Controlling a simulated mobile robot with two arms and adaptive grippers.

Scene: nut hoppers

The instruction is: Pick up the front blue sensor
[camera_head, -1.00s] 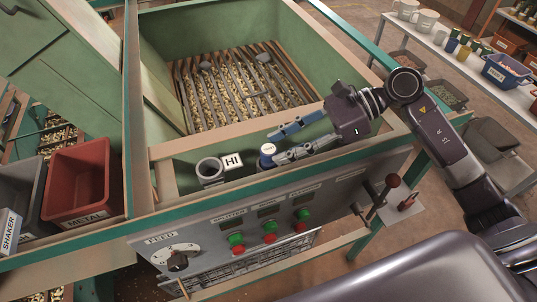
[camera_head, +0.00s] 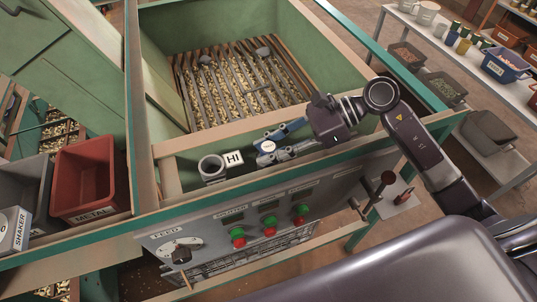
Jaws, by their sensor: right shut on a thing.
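The front blue sensor (camera_head: 267,146), a small blue cylinder with a pale round top, is on the narrow ledge at the front of the green hopper (camera_head: 228,20). My right gripper (camera_head: 271,147) reaches in from the right and is shut on it, one finger behind and one in front. The sensor's lower part is hidden by the front finger. A grey open socket (camera_head: 211,167) with a white "HI" label (camera_head: 234,158) stands just left of the sensor. My left gripper is not in view.
A red "METAL" bin (camera_head: 84,178) and grey bins stand at left. The control panel (camera_head: 225,240) with a feed dial and buttons is below the ledge. A slatted grate with nuts lies inside the hopper. A shelf with containers stands at far right.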

